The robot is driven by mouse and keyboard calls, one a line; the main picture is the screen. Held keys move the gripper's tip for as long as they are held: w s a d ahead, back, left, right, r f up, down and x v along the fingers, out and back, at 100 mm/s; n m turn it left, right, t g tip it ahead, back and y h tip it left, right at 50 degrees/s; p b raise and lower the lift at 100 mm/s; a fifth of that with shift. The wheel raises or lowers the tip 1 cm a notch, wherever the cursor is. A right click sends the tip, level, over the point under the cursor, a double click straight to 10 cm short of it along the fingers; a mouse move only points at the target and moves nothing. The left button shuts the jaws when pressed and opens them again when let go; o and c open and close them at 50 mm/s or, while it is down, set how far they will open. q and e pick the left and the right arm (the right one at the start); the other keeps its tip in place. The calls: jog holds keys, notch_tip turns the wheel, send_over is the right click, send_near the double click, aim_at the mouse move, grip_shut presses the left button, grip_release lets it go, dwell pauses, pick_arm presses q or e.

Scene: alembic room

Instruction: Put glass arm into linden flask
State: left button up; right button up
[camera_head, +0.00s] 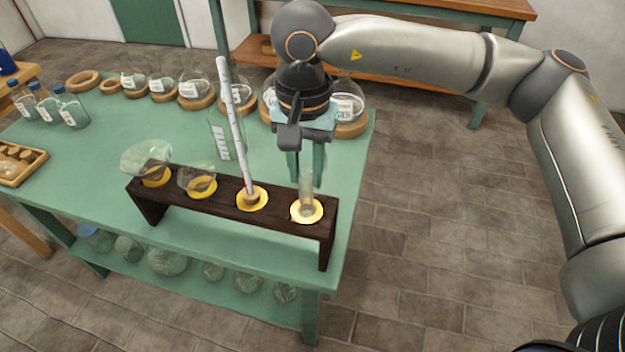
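My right gripper (305,178) points down over the right end of a dark wooden rack (228,208). Its two green fingers stand apart. A small clear glass tube, perhaps the glass arm (306,196), stands upright in the rack's rightmost yellow-ringed hole, just below and between the fingertips. I see a gap beside it and no clear grip. A round labelled flask (348,104) stands on a cork ring at the table's back right, partly behind the gripper; its label seems to end in "DEN", so it may be the linden flask. My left gripper is not in view.
The rack also holds two glass pieces (147,158) at left and a tall white thermometer-like rod (233,125) close to my gripper. Several flasks on cork rings line the back edge of the green table (110,135). Blue-capped bottles (70,108) stand at left.

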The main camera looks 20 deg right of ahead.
grip_shut()
jog(key=shift+r, duration=0.15)
notch_tip(320, 180, up, 5)
jog(key=p, duration=0.3)
jog(key=shift+r, duration=0.2)
dwell(0.9)
